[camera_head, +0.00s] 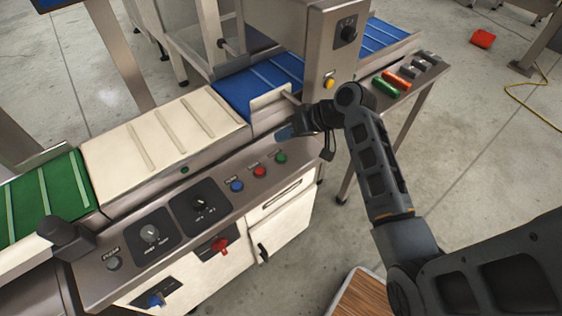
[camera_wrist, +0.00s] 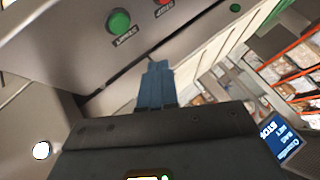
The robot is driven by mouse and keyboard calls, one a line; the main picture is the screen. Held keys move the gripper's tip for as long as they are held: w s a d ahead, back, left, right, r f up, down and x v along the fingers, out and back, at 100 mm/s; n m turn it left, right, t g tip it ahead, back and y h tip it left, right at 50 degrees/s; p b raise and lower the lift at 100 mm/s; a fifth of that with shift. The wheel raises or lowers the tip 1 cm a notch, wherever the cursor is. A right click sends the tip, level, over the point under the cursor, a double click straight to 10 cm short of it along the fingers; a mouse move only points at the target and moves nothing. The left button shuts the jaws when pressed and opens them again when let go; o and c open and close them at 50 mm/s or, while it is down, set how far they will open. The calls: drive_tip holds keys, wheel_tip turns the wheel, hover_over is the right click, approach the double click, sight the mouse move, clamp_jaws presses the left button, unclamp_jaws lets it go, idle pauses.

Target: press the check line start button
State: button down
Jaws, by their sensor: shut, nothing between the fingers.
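A control panel (camera_head: 136,223) slopes along the front of the conveyor. At its right end is a green button (camera_head: 281,158) in a row with a red button (camera_head: 260,171) and a blue button (camera_head: 237,186). Their small labels are too blurred to read. My gripper (camera_head: 284,133) is shut and empty, just above and behind the green button, apart from it. In the wrist view the shut blue-grey fingertips (camera_wrist: 156,66) point toward the panel, with the green button (camera_wrist: 119,22) to their upper left. Part of the red button (camera_wrist: 161,3) shows at the top edge.
A steel post (camera_head: 325,55) with a yellow button (camera_head: 328,84) stands behind my gripper. A side table (camera_head: 411,92) holds coloured items. Open floor lies at right.

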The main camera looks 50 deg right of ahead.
sight(285, 158)
drive_tip(key=shift+f+b, duration=1.55)
drive_tip(key=shift+f, duration=1.05)
drive_tip(key=shift+f, duration=0.4)
